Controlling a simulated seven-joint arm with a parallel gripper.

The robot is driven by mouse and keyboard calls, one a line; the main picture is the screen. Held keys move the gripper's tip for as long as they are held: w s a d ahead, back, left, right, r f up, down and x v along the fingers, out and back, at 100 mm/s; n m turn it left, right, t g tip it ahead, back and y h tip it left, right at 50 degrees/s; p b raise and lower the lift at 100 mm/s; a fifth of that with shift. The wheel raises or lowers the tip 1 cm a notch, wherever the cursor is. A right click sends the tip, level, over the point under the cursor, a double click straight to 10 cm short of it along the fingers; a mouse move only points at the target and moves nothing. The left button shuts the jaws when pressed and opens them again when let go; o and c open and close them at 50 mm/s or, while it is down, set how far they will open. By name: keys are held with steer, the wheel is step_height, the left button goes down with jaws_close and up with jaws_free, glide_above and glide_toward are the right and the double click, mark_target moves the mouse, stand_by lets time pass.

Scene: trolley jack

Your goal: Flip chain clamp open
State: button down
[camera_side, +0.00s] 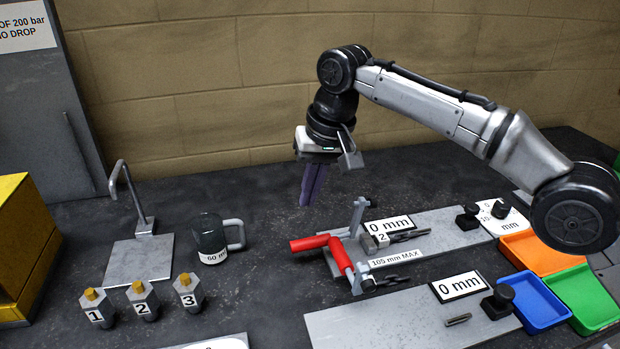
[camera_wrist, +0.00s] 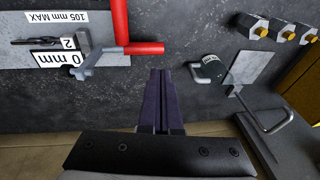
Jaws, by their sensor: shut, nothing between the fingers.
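A clamp (camera_side: 341,257) with red handles stands at the left end of a grey metal plate, by a "105 mm MAX" label. One red handle (camera_side: 308,243) points left; another red grip slopes down toward the front. In the wrist view the red handle (camera_wrist: 143,48) lies just left of my fingertips, and grey metal arms extend left of it. I cannot tell which part is the chain clamp itself. My gripper (camera_side: 305,203) has dark purple fingers, closed together and empty. It hangs above the bench, behind the red handle and apart from it. It also shows in the wrist view (camera_wrist: 160,72).
A dark mug (camera_side: 210,240) stands left of the clamp, near a bent metal rod on a base plate (camera_side: 140,260). Several numbered hex pieces (camera_side: 143,299) stand in front. Orange (camera_side: 540,250), blue and green trays lie at right. Bench between mug and clamp is clear.

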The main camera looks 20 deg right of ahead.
steer(key=shift+a+v, duration=0.15)
steer(key=shift+v, duration=0.65)
steer(key=shift+a+v, duration=0.1)
steer(key=shift+v, duration=0.7)
